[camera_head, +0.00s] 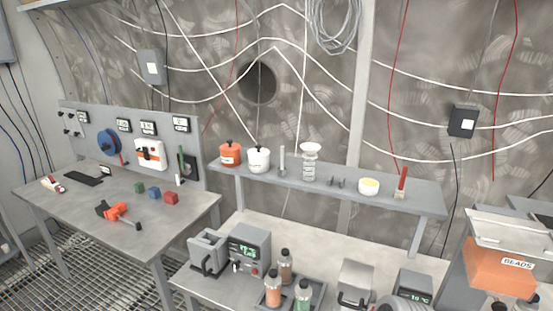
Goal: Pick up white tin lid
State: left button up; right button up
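On the raised grey shelf (330,181) stands a white round pot or tin (259,161). Its white lid (258,150) with a dark knob sits on top. An orange pot (230,155) with a dark-knobbed lid stands just left of it. Further right on the shelf is a low, open-looking white tin (369,188) with a pale yellow top. I cannot tell whether that yellow surface is a lid or contents. Neither of my grippers is in view.
The shelf also holds a thin metal rod on a base (282,162), a glass jar with a white top (310,162), and a red upright object (402,183). Below it are a display device (250,247) and several bottles. A side table (95,212) holds coloured blocks.

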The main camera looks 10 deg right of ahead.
aim_at(258, 151)
jog(key=k, duration=0.4)
jog(key=u, duration=1.2)
jog(key=i, duration=1.3)
jog(key=z, duration=0.15)
